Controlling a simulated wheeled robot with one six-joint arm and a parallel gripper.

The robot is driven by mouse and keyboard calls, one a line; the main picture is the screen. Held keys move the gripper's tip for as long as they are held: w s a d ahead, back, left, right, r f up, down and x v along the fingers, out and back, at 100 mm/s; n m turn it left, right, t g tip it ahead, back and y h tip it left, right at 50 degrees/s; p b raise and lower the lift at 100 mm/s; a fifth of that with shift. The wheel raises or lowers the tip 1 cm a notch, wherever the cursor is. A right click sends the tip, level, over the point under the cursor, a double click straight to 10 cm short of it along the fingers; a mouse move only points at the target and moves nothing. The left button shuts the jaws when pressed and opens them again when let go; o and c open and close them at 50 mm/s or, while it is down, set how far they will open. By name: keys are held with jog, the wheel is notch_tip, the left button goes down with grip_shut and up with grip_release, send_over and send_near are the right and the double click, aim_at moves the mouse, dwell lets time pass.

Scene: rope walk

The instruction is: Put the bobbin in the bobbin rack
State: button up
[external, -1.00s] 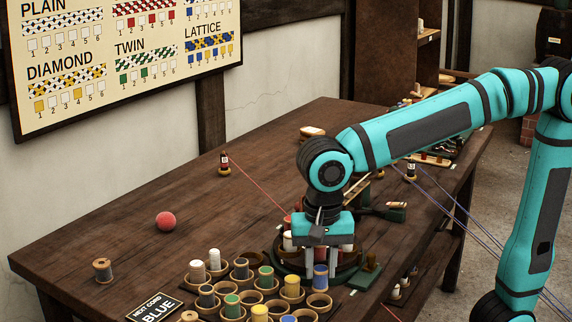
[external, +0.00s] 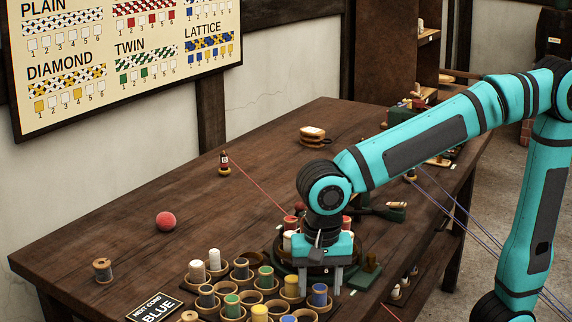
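The bobbin rack (external: 268,289) is a set of round wooden cups at the table's near edge, many holding bobbins. A blue bobbin (external: 320,295) stands upright in a cup at the rack's right end. My gripper (external: 320,288) is directly above that cup, pointing down. Its two fingers are spread either side of the blue bobbin, with a visible gap on each side.
A dark round stand (external: 357,256) with red and white bobbins is behind my gripper, partly hidden. A loose bobbin (external: 102,270), a red ball (external: 166,222) and a "BLUE" card (external: 155,308) are at left. A red cord (external: 257,183) crosses the table. The table's middle is clear.

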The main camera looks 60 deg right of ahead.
aim_at(320, 287)
notch_tip(320, 287, up, 12)
jog(key=shift+r, duration=0.15)
dwell(0.7)
jog(key=w+d+r+n+t+y, duration=0.2)
jog(key=d+r+n+t, duration=0.15)
jog(key=d, duration=0.65)
jog(key=w+d+r+n+t+y, duration=0.1)
jog(key=w+d+r+n+t, duration=0.3)
jog(key=d, duration=0.6)
jog(key=s+d+r+n+t+h, duration=0.1)
jog(key=s+d+r+n+t, duration=0.1)
jog(key=s+d+t, duration=0.3)
jog(key=s+d+r+n+t+h, duration=0.1)
jog(key=s+d+r+t+h, duration=0.1)
jog(key=s+d+t, duration=0.3)
jog(key=d+r, duration=0.1)
jog(key=d, duration=0.3)
jog(key=shift+r+n, duration=0.35)
jog(key=shift+r, duration=0.05)
